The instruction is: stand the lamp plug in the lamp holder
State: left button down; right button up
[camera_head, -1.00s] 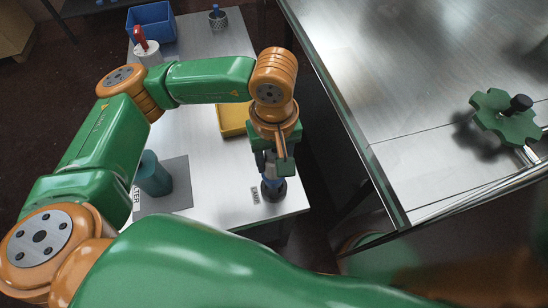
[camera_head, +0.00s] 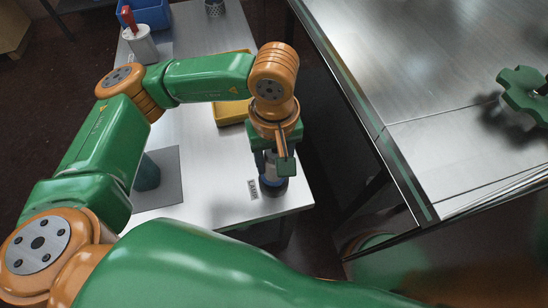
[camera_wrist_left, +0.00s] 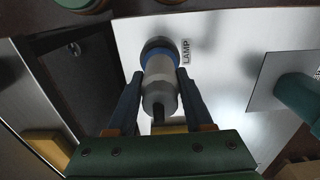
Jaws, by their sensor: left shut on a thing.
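My left gripper (camera_head: 272,163) is shut on the lamp plug, pointing down at the table's near right corner. In the left wrist view the plug (camera_wrist_left: 160,85) is a grey cylinder with a blue band, between the two fingers (camera_wrist_left: 157,98). Its far end overlaps the dark round lamp holder (camera_wrist_left: 158,43), beside a LAMP label (camera_wrist_left: 186,51). In the head view the holder (camera_head: 275,190) shows as a dark ring under the plug. I cannot tell how deep the plug sits, as the gripper hides part. My right gripper is not in view.
A teal cylinder (camera_head: 147,174) stands on a grey mat (camera_head: 170,185) to the left. A yellow tray (camera_head: 231,113) lies behind the gripper. A blue bin (camera_head: 150,14) and a red-handled white container (camera_head: 142,45) are farther back. A steel bench (camera_head: 425,85) stands at right.

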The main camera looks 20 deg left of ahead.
pick_arm(q)
jog(key=shift+s+f+b, duration=0.1)
jog(key=shift+f+b, duration=0.15)
jog(key=shift+b, duration=0.4)
dwell(0.6)
jog(key=shift+c, duration=1.1)
grip_release()
